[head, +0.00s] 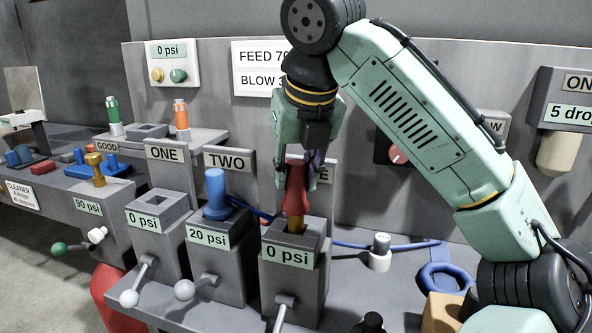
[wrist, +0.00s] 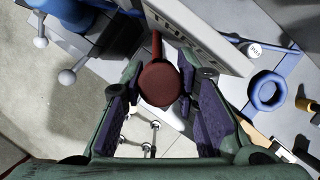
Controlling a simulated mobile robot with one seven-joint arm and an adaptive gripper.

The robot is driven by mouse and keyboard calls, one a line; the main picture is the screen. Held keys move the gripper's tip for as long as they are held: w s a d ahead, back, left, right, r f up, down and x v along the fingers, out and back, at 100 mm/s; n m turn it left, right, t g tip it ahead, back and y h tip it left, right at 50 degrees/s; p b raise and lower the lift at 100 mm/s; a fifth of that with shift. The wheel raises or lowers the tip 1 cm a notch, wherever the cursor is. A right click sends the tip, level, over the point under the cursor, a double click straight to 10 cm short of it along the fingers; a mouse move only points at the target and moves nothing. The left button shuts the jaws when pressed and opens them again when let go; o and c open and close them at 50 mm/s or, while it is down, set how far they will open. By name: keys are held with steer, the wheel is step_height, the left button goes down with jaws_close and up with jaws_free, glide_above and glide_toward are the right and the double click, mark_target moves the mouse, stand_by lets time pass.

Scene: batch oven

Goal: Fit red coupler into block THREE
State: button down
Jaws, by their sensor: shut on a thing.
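The red coupler (head: 296,178) stands upright between the fingers of my gripper (head: 298,184), which is shut on it. Its brass-coloured lower end (head: 294,223) is at the square opening on top of the grey block (head: 311,284) with the 0 psi label; how deep it sits is hidden by the rim. The sign behind this block shows only a final E, the rest hidden by my gripper. In the wrist view, the round red top of the coupler (wrist: 159,84) is between the purple pads, with a red handle pointing up.
Block TWO (head: 220,262), at 20 psi, holds a blue coupler (head: 216,190). Block ONE (head: 158,250) is open and empty on top. Levers with pale knobs stick out in front.

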mark_target(296, 192)
steer(key=shift+f+b, duration=0.45)
steer(key=shift+f, duration=1.25)
stand_by(1.2)
steer(key=c, duration=1.2)
jaws_free()
